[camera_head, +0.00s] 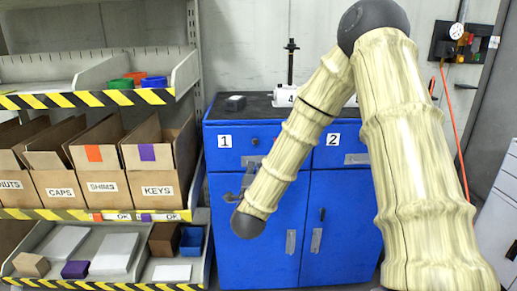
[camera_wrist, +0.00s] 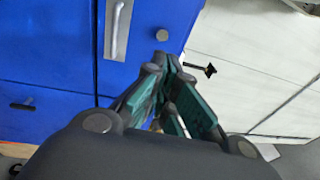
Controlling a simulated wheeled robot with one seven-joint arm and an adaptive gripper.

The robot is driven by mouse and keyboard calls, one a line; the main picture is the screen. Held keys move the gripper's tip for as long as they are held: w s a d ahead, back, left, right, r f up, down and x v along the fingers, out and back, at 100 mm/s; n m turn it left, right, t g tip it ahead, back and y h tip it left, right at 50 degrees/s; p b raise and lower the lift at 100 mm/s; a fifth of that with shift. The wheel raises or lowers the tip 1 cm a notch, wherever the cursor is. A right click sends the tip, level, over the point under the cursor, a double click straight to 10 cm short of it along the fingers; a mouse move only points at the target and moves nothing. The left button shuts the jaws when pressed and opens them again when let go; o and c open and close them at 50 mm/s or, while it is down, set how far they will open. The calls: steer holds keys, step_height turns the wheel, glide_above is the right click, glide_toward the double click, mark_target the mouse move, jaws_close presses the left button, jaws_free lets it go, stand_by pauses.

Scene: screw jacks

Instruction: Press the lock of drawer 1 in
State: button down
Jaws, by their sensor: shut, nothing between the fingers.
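The blue cabinet (camera_head: 228,240) stands ahead, with drawer 1 (camera_head: 235,155) at its upper left, marked by a white "1" label. The lock of drawer 1 (camera_head: 255,141) is a small dark round button above the handle. In the wrist view the lock (camera_wrist: 162,34) is a grey round disc beside the long metal handle (camera_wrist: 117,30). My gripper (camera_wrist: 166,62) is shut and empty, its fingertips just below the lock in that view. I cannot tell whether they touch the drawer front. In the head view my gripper (camera_head: 247,178) is partly hidden by my arm.
Drawer 2 (camera_head: 345,143) is to the right, partly behind my arm. A shelf rack (camera_head: 90,98) with cardboard boxes and trays stands at left, close to the cabinet. A screw jack (camera_head: 291,62) and a dark block (camera_head: 236,102) stand on the cabinet top.

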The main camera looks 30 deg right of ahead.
steer(key=p, duration=0.1)
glide_toward(259, 139)
steer(key=x, duration=0.4)
steer(key=shift+w+d, duration=0.15)
steer(key=shift+d, duration=0.1)
stand_by(0.4)
steer(key=shift+b+x, duration=0.45)
steer(key=shift+x, duration=0.45)
steer(key=shift+a, duration=0.1)
